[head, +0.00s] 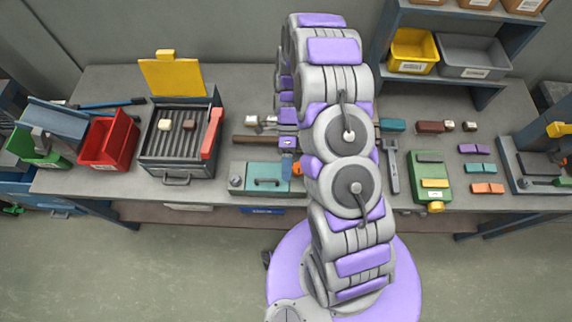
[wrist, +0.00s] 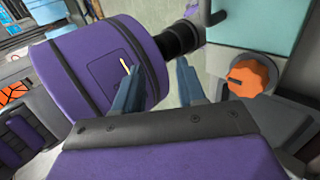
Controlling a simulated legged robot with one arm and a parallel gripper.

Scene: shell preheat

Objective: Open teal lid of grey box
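The grey box (head: 238,187) sits near the front edge of the bench, left of my arm in the head view. Its teal lid (head: 259,171) lies flat and closed, with a dark bar handle (head: 266,183) on it. My gripper (head: 288,168) is over the right end of the lid, and my arm hides part of the box's right side. In the wrist view the teal lid (wrist: 272,25) and an orange knob (wrist: 252,75) on the box are at upper right. My blue fingers (wrist: 156,80) stand apart with nothing between them, left of the box.
Left of the box stand a grill-like unit (head: 178,163) with a raised yellow lid, and a red bin (head: 106,142). Right of my arm are a grey tool (head: 392,165), a green case (head: 430,172) and small coloured blocks. A shelf with bins is at back right.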

